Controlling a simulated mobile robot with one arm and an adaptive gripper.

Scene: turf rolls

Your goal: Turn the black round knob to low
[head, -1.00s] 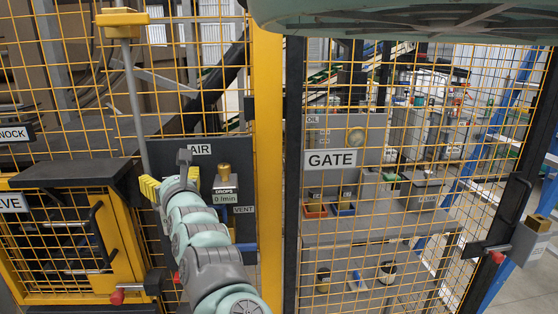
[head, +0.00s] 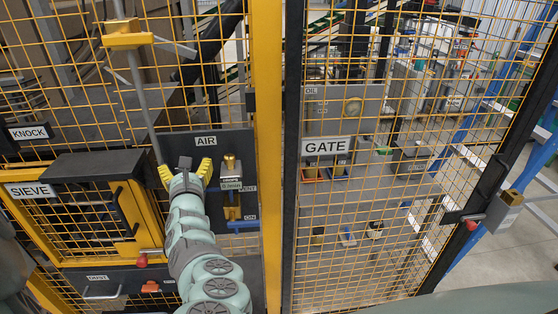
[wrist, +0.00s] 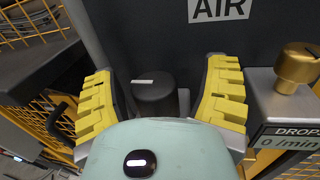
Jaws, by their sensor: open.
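The black round knob (wrist: 155,95) shows in the wrist view on the dark panel below the AIR label (wrist: 220,10). A white pointer line on its top lies roughly sideways, toward the left. My gripper (wrist: 160,100) is open, with one yellow ridged finger on each side of the knob and visible gaps between. I cannot tell how deep the fingers reach along it. In the head view my gripper (head: 186,170) is in front of the AIR panel (head: 238,140) and largely hides the knob. No low mark is legible.
A brass-topped drops unit (wrist: 290,90) stands close to the right finger. A grey rod (head: 140,95) with a yellow block rises at the left. The sieve door (head: 65,220) is at lower left, and the mesh GATE (head: 327,147) is at the right.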

